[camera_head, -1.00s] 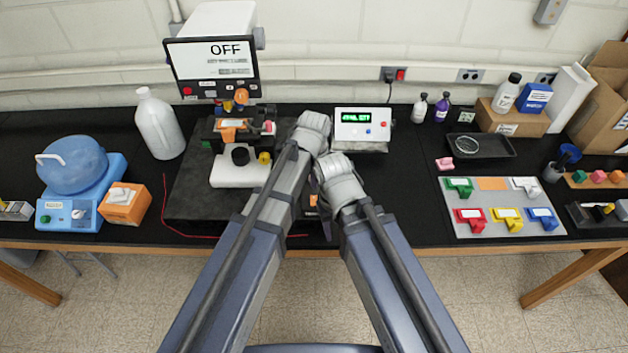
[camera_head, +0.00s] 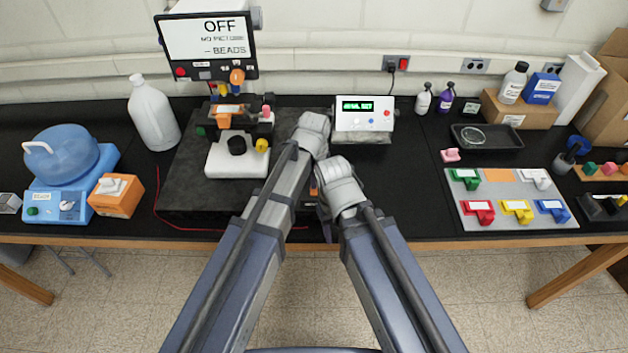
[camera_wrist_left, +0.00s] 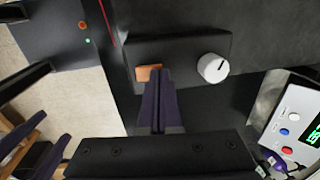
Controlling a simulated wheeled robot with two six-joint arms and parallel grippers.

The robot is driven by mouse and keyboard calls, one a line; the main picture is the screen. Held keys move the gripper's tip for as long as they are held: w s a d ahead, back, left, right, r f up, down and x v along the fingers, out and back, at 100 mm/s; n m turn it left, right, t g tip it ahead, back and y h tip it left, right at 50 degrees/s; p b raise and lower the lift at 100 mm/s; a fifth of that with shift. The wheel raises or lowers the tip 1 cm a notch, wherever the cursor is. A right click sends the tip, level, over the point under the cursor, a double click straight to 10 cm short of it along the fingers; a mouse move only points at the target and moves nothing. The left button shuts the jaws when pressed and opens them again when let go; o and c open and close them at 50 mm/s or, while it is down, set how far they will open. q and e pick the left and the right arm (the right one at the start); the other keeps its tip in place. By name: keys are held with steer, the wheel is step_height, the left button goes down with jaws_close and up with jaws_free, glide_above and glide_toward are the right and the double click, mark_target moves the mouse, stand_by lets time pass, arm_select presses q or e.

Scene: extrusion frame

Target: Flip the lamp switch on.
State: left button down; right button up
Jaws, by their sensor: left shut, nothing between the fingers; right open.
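In the left wrist view a dark switch box (camera_wrist_left: 200,52) carries an orange rocker switch (camera_wrist_left: 147,73) and a white knob (camera_wrist_left: 212,67) with a dark pointer line. My left gripper (camera_wrist_left: 158,76) is shut and empty. Its fingertips are at the rocker and overlap its edge in the picture; I cannot tell whether they touch. In the head view my arms hide most of this box. The microscope (camera_head: 238,155) stands left of my arms, and its screen (camera_head: 208,40) reads OFF. My right gripper (camera_wrist_left: 33,146) is open and empty, near the bench's front edge.
A white meter (camera_head: 363,117) with a green display stands behind my arms. A red wire (camera_head: 157,200) runs along the dark slab's left side. A grey panel (camera_head: 510,200) with coloured switches lies at the right. Bare bench lies between my arms and that panel.

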mark_target(314, 195)
arm_select(q)
steer(key=shift+f, duration=0.1)
steer(key=shift+s, duration=0.25)
steer(key=shift+s, duration=0.4)
steer(key=shift+s+p, duration=0.25)
steer(key=shift+p, duration=0.05)
steer(key=shift+r, duration=0.2)
steer(key=shift+w, duration=0.1)
step_height(314, 195, up, 8)
steer(key=s+p, duration=0.1)
steer(key=p, duration=0.6)
steer(key=shift+f+p, duration=0.15)
steer(key=shift+p, duration=0.2)
